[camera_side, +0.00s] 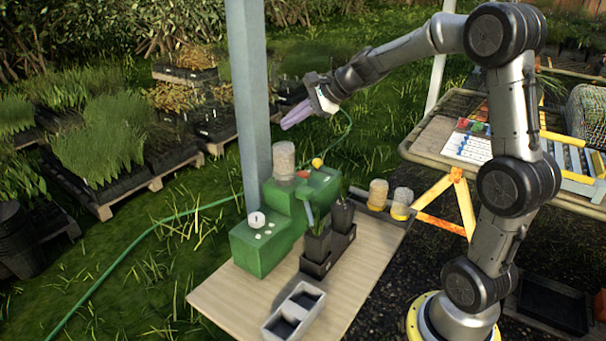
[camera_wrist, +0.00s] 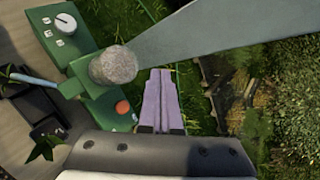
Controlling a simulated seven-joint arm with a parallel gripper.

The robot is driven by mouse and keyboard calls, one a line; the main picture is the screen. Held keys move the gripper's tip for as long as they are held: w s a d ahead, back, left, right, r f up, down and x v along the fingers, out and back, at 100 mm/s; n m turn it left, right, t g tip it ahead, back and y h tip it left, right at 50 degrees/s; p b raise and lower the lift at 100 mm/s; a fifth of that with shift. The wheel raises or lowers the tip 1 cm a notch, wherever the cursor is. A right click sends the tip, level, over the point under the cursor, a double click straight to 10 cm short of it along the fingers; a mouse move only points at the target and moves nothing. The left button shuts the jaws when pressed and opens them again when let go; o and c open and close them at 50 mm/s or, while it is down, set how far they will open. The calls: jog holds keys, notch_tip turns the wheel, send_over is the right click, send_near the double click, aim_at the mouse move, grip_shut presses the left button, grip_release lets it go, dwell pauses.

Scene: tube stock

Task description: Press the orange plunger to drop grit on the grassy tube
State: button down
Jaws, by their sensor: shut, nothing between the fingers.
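A green machine (camera_side: 262,250) stands on the wooden table with a clear jar of grit (camera_side: 284,160) on top; the jar also shows in the wrist view (camera_wrist: 115,65). The orange plunger (camera_side: 303,174) sits on the machine beside the jar, and in the wrist view (camera_wrist: 123,107) it lies left of my fingers. A dark tube with grass (camera_side: 318,243) stands in a black holder before the machine; another dark tube (camera_side: 342,214) stands behind it. My gripper (camera_side: 286,124), with purple fingers, is shut and empty, raised above the machine and apart from the plunger.
A grey two-compartment tray (camera_side: 307,289) lies at the table's front. Two grit-filled jars (camera_side: 378,192) stand at the table's back right. A grey post (camera_side: 248,90) rises close behind the machine and crosses the wrist view (camera_wrist: 220,30). The table's front left is clear.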

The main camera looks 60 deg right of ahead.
jog(key=m, duration=0.2)
send_over(307, 174)
notch_tip(307, 174, down, 5)
jog(key=shift+d+f+g, duration=0.1)
jog(key=shift+f+g, duration=0.05)
jog(key=shift+g, duration=0.15)
jog(key=shift+f, duration=0.15)
jog(key=shift+h, duration=0.3)
jog(key=shift+f, duration=4.25)
jog(key=shift+f, duration=0.1)
jog(key=shift+f, duration=0.3)
